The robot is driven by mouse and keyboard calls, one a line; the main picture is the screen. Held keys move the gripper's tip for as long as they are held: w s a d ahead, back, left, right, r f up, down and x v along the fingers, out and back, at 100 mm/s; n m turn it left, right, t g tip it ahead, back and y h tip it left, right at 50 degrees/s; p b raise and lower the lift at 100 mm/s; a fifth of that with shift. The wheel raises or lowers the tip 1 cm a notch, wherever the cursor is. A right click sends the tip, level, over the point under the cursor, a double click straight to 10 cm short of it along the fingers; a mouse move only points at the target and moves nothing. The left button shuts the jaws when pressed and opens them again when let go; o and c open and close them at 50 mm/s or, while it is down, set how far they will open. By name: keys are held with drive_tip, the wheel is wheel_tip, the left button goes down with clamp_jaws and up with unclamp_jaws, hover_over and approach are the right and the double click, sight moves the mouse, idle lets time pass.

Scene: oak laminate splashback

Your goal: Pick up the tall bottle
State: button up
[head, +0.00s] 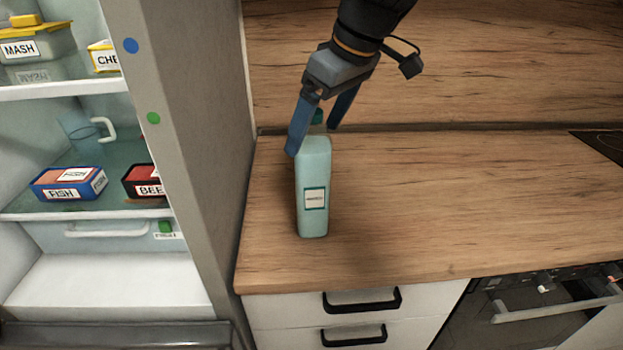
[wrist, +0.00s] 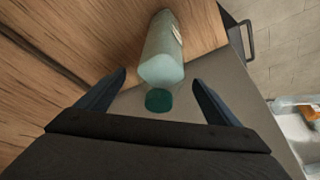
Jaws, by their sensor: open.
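The tall bottle (head: 313,170) is pale teal with a dark green cap and a small white label framed in green. It stands upright on the wooden counter, near the fridge side. My gripper (head: 313,143) is open at the top of the bottle, its blue fingers pointing down, one at the bottle's left shoulder and one behind the cap to the right. In the wrist view the bottle (wrist: 163,52) and its cap (wrist: 158,100) lie ahead, between the two spread fingers (wrist: 160,82). I cannot tell whether a finger touches it.
The counter (head: 430,210) right of the bottle is clear. A dark hob (head: 605,143) lies far right.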

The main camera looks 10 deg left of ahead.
sight(312, 178)
drive_tip(key=shift+d+p+x, duration=0.1)
drive_tip(key=shift+p+x, duration=0.3)
drive_tip(key=shift+x, duration=0.8)
drive_tip(key=shift+d+p+x, duration=0.15)
drive_tip(key=shift+p+x, duration=0.2)
drive_tip(key=shift+x, duration=0.8)
drive_tip(key=shift+s+f, duration=0.15)
drive_tip(key=shift+s, duration=0.05)
drive_tip(key=c, duration=1.9)
drive_tip(key=shift+c, duration=1.2)
